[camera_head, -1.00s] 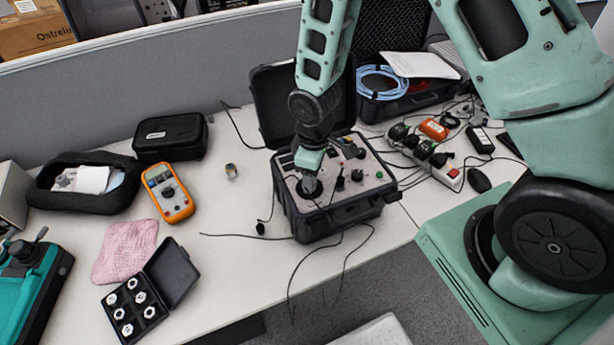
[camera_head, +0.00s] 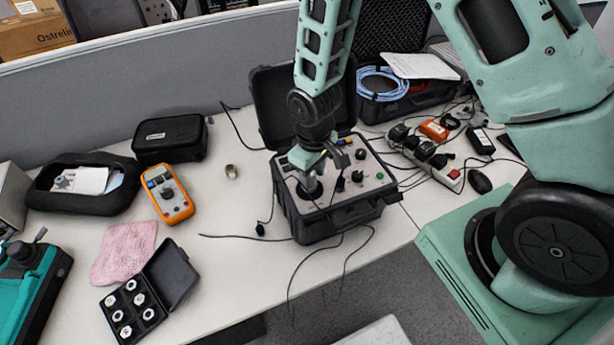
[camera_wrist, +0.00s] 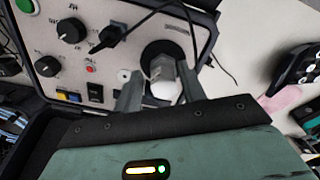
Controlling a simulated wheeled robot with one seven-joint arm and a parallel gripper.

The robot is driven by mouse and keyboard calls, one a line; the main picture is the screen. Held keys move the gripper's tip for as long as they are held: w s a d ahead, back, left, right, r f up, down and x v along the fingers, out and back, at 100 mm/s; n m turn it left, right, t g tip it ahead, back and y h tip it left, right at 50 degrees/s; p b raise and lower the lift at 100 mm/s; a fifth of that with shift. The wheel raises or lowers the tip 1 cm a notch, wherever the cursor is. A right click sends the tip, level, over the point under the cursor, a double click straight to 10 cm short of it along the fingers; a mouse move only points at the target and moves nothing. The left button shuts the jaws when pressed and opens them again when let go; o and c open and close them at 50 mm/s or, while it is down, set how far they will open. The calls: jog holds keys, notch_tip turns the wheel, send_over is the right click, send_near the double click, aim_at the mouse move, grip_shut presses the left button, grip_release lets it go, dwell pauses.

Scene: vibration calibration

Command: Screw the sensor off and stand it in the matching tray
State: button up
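The sensor (camera_wrist: 165,80) is a silvery hexagonal piece with a pale top. It stands on the round black mount (camera_wrist: 160,50) of the calibrator case (camera_head: 335,222); in the head view my gripper partly covers that spot. My gripper (camera_wrist: 160,92) is open just above it, one finger on each side of the sensor; a gap shows at the left finger. It also shows in the head view (camera_head: 322,166) above the panel. The black tray (camera_head: 152,322) lies open at the lower left, with several white-topped hexagonal pieces in its holes.
An open black lid stands behind the panel, and a dark cable crosses the panel near the mount. A pink cloth (camera_head: 125,252), an orange multimeter (camera_head: 167,194) and a small metal cylinder (camera_head: 231,172) lie to the left. The table between tray and case is mostly clear.

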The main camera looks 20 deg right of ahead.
grip_shut()
jog(key=n, duration=0.3)
jog(key=shift+w+d+n, duration=0.1)
jog(key=shift+d+n, duration=0.05)
jog(key=shift+n, duration=0.25)
jog(key=n, duration=0.2)
jog(key=shift+w+d+n+p, duration=0.2)
jog(key=shift+n+p, duration=0.2)
jog(key=shift+s+a+n, duration=0.1)
jog(key=shift+n, duration=0.3)
jog(key=shift+a+r+p, duration=0.1)
jog(key=shift+r+p, duration=0.2)
jog(key=shift+r, duration=0.05)
jog(key=shift+r+p, duration=1.4)
jog(key=shift+r, duration=0.3)
